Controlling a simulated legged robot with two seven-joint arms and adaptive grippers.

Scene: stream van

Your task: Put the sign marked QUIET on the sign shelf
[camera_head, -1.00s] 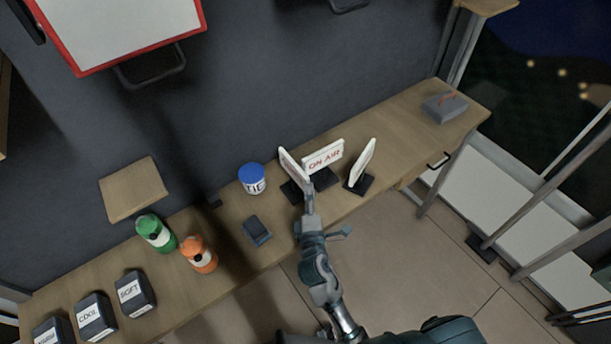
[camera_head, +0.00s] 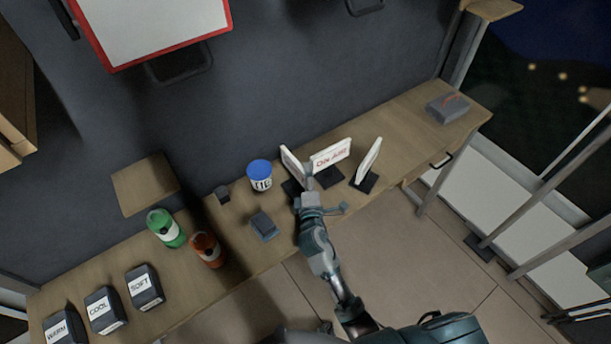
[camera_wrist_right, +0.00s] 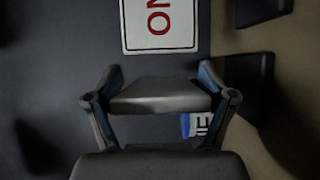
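Three white signs on dark bases stand on the bench. The middle sign (camera_head: 331,157) reads ON AIR; its red letters also show in the right wrist view (camera_wrist_right: 158,40). The left sign (camera_head: 291,162) and the right sign (camera_head: 369,160) are turned nearly edge-on, so I cannot read QUIET on either. My right gripper (camera_head: 308,180) is at the near edge of the left sign. In the right wrist view its fingers (camera_wrist_right: 161,76) stand apart with a grey panel between them; I cannot tell if they grip it. A small wooden shelf (camera_head: 145,183) is on the wall. My left gripper is not in view.
A blue-lidded tub (camera_head: 261,178) and a dark box (camera_head: 264,226) stand left of the signs. Green (camera_head: 165,229) and orange (camera_head: 207,250) bottles and several labelled blocks (camera_head: 103,310) are further left. A grey box (camera_head: 447,107) lies at the right end; bench before it is clear.

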